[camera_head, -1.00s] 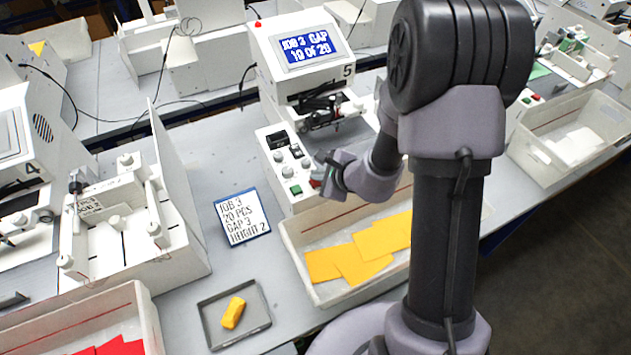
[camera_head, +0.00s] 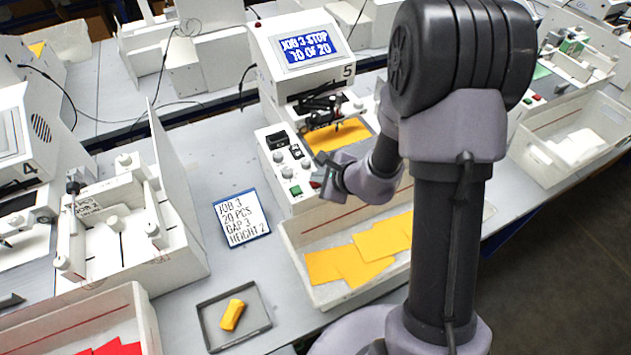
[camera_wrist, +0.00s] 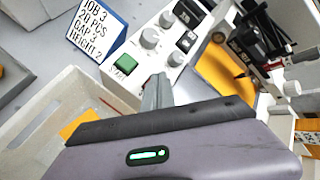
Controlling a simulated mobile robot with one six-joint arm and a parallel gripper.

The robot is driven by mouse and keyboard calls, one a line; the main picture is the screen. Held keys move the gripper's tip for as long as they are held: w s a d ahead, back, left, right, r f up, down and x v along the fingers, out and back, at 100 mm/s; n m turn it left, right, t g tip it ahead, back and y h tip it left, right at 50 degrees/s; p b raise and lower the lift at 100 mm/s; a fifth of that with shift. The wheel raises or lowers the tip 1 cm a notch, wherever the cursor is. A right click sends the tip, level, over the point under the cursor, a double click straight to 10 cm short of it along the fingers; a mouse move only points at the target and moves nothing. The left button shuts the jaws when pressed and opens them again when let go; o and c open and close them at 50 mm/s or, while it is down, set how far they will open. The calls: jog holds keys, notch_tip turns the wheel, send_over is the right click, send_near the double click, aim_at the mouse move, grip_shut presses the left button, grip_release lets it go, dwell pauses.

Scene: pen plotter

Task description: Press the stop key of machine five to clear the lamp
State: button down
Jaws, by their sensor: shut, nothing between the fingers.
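Machine five (camera_head: 290,110) is a white plotter marked 5. Its blue screen (camera_head: 309,46) reads "JOB 3 STOP 10 OF 20". The lamp (camera_head: 257,24) on its top left corner looks dark. The red stop key (camera_head: 315,185) is at the front of its panel, right of the green start key (camera_head: 295,190). My gripper (camera_head: 325,180) is shut and empty, close beside the stop key; contact cannot be told.
A yellow sheet (camera_head: 350,132) lies on the machine's bed under the pen carriage. A bin (camera_head: 335,294) with yellow sheets stands in front. A job card (camera_head: 241,218) and a tray (camera_head: 207,330) holding a yellow block lie left. Machine four (camera_head: 20,150) stands further left.

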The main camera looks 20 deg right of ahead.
aim_at(318, 185)
dwell(0.5)
jog(key=shift+r+p, duration=0.35)
jog(key=shift+r, duration=0.4)
jog(key=shift+r, duration=0.1)
jog(key=shift+r+p, duration=1.75)
jog(key=shift+r, duration=0.75)
jog(key=shift+f, duration=0.1)
